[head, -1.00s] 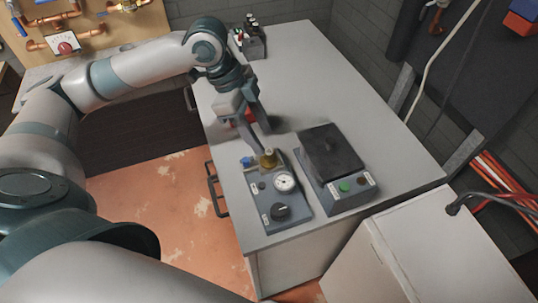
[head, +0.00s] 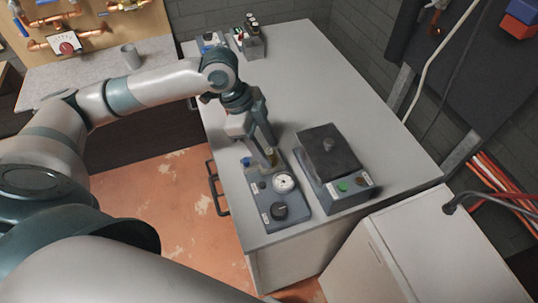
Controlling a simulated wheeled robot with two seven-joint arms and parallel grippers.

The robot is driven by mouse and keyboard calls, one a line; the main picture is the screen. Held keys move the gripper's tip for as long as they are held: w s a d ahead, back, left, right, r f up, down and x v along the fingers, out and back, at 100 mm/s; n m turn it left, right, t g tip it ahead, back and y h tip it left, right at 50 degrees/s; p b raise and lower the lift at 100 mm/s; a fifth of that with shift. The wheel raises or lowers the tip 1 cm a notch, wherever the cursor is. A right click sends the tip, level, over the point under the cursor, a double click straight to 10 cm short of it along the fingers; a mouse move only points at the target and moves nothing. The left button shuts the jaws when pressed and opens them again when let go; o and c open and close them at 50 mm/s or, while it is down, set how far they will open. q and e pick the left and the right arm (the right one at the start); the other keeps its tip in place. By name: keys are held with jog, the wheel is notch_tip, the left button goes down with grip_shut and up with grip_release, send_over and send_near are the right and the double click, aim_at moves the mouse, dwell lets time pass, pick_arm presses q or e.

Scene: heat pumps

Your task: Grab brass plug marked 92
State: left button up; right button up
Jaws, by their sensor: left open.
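A small brass plug (head: 271,153) stands upright at the back end of the grey gauge box on the bench. No number can be read on it at this size. My left gripper (head: 268,158) points down at the plug. Its open fingers are at the plug and partly cover it; I cannot tell whether they touch it. My right gripper is out of view.
A black-topped device (head: 340,190) with a green button stands just right of the gauge box. A small holder (head: 251,45) with several bottles is at the bench's back. The grey bench (head: 380,125) is clear to the right. A white cabinet (head: 440,250) stands at the front right.

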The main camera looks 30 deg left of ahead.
aim_at(267, 151)
pick_arm(q)
jog(key=shift+c, duration=0.5)
grip_shut()
jog(key=shift+r, duration=0.1)
